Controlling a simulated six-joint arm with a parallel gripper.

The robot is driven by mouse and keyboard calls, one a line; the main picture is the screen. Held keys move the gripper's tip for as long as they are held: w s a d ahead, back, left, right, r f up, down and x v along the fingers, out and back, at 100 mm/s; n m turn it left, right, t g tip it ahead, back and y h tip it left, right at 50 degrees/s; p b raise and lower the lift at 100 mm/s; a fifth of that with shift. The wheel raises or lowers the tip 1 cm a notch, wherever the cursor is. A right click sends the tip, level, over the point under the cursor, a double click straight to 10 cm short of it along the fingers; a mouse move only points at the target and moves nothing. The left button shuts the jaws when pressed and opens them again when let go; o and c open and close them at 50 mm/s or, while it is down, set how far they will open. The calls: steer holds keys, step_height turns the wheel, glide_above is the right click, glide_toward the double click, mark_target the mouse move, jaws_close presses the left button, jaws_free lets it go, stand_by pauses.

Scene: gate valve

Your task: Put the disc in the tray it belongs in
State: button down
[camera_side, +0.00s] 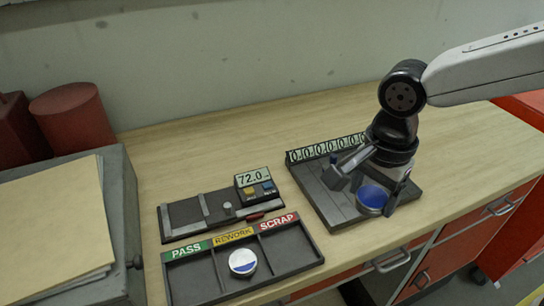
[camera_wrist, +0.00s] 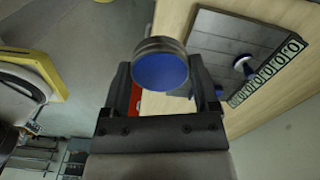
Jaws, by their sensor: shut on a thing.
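My gripper (camera_side: 370,188) is shut on a disc (camera_side: 372,197) with a blue face. In the wrist view, the held disc (camera_wrist: 160,66) shows its metallic ridged rim and blue face between the two fingers. In the side view it appears over the front of the dark rack at right. A dark three-part tray (camera_side: 205,279) stands at the front, labelled PASS at left, REWORK in the middle and SCRAP at right. The PASS and SCRAP compartments look empty.
The dark rack (camera_side: 318,190) has a row of characters along its back edge. A gauge fixture (camera_side: 190,215) with a display (camera_side: 253,178) reading 72.0 stands behind the tray. A grey box with papers (camera_side: 55,225) is at left. Bare bench lies between fixture and rack.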

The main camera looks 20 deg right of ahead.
steer(key=s+a+f+n, duration=0.1)
steer(key=a+n, duration=0.2)
steer(key=a, duration=0.6)
steer(key=s+a+f+n, duration=0.1)
steer(key=s+a+n, duration=0.1)
steer(key=a, duration=0.8)
steer(key=shift+s+a+n, duration=0.25)
steer(key=shift+s+n, duration=0.05)
steer(key=shift+n, duration=0.5)
steer(key=w+a+f, duration=0.8)
steer(key=a, duration=0.1)
steer(key=shift+w+f, duration=0.2)
steer(key=shift+w, duration=0.2)
steer(key=shift+w+a+f, duration=0.3)
steer(key=shift+a+f, duration=0.05)
steer(key=shift+f, duration=0.05)
steer(key=shift+f, duration=0.1)
